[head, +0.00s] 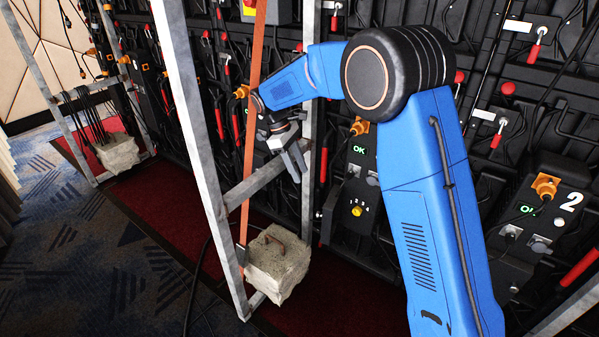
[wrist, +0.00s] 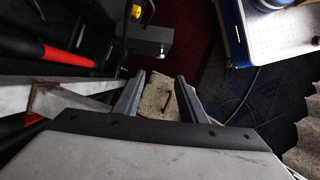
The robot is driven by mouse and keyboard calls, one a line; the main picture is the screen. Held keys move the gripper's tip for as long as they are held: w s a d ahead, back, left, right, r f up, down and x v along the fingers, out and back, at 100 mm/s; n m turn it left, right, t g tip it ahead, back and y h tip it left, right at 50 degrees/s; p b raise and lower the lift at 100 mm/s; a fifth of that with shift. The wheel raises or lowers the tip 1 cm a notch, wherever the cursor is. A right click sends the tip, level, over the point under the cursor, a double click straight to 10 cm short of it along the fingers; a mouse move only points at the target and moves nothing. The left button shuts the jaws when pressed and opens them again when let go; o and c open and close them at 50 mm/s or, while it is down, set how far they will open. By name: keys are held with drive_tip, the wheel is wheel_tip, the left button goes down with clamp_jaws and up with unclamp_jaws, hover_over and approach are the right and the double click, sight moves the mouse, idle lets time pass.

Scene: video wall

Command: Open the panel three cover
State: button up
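My gripper (head: 294,164) points down in front of the video wall's back, beside the metal frame and above a concrete block. In the wrist view my gripper (wrist: 157,92) has its two fingers apart with nothing between them. A black panel box (head: 357,190) with a green OK display, a yellow knob and small digits stands right of the gripper, partly behind my blue arm. I cannot read a panel number on it. Another black box (head: 535,225) is marked 2 at the right. No panel marked three can be made out, nor its cover.
The concrete block (head: 277,264) with a rusty handle sits on the frame's foot; it also shows below my fingers in the wrist view (wrist: 156,97). The metal frame (head: 196,150) and an orange strap (head: 252,130) stand close left of the gripper. Red-handled levers and cables line the wall.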

drive_tip(key=shift+c, duration=0.2)
drive_tip(key=r+t+y, duration=0.1)
drive_tip(key=t+y, duration=0.1)
drive_tip(key=y, duration=0.2)
hover_over(328, 214)
drive_tip(key=w+a, duration=0.3)
drive_tip(key=w, duration=0.1)
wheel_tip(328, 214, down, 17)
drive_tip(key=shift+s+f, duration=0.15)
clamp_jaws()
